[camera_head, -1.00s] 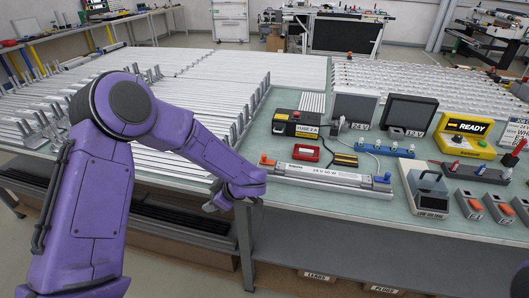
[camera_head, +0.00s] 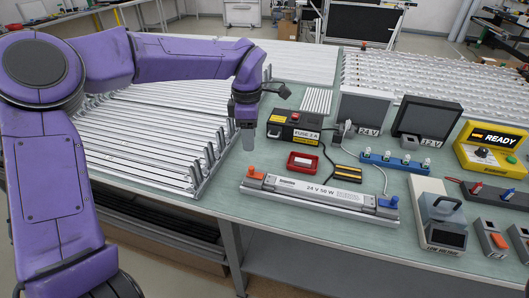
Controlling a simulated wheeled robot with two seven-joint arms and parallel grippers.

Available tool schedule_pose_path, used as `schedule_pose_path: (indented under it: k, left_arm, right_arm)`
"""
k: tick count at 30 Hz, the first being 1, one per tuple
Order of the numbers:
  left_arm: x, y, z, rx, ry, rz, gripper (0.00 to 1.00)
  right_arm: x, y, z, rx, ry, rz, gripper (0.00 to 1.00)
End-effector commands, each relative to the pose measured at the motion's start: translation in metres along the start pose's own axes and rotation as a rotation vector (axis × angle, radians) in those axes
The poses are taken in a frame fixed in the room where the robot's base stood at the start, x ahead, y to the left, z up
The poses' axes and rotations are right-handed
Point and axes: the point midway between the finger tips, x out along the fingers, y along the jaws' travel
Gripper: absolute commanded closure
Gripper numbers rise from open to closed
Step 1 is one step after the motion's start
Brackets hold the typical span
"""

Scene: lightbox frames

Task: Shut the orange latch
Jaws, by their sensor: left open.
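The orange latch (camera_head: 254,171) is at the left end of a silver lightbox frame (camera_head: 320,195) labelled 24 V 50 W, lying on the green bench. Whether the latch is raised or shut is too small to tell. A blue latch (camera_head: 388,202) is at the frame's right end. My left gripper (camera_head: 248,148) points down above the bench, behind and slightly left of the orange latch, apart from it. It is open and appears empty. My right gripper is not in view.
A red tray (camera_head: 303,162) and a black fuse box (camera_head: 291,128) stand behind the frame. A grey low-voltage device (camera_head: 441,220) stands right of it. Rows of silver profiles (camera_head: 150,130) fill the left. The bench front (camera_head: 270,235) is clear.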

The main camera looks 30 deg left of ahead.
Motion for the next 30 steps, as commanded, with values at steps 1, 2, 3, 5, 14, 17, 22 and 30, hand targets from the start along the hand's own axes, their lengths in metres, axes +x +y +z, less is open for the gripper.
schedule_pose_path:
  k: [1, 2, 3, 5, 14, 17, 22, 30]
  left_arm:
    - [0.0, 0.0, 0.001, 0.001, 0.0, 0.0, 0.56]
    - [0.002, 0.0, 0.001, 0.002, 0.0, -0.001, 0.56]
    - [0.004, 0.0, 0.002, 0.003, 0.001, -0.001, 0.56]
    - [0.012, 0.0, 0.003, 0.007, 0.003, -0.004, 0.56]
    - [0.077, 0.0, 0.008, 0.016, 0.006, -0.003, 0.56]
    - [0.093, 0.0, 0.008, 0.016, 0.005, -0.002, 0.56]
    - [0.106, 0.0, 0.007, 0.013, 0.003, 0.0, 0.56]
    - [0.106, 0.0, 0.006, 0.012, 0.002, 0.0, 0.72]
  right_arm:
    - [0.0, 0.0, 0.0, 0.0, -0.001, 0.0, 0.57]
    - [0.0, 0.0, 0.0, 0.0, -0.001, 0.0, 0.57]
    - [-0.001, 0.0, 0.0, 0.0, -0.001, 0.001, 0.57]
    - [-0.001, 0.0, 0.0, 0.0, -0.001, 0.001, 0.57]
    - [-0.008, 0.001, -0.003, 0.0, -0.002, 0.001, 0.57]
    - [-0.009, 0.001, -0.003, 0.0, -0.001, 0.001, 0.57]
    - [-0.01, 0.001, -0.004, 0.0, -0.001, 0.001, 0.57]
    - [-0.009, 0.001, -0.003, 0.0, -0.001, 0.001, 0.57]
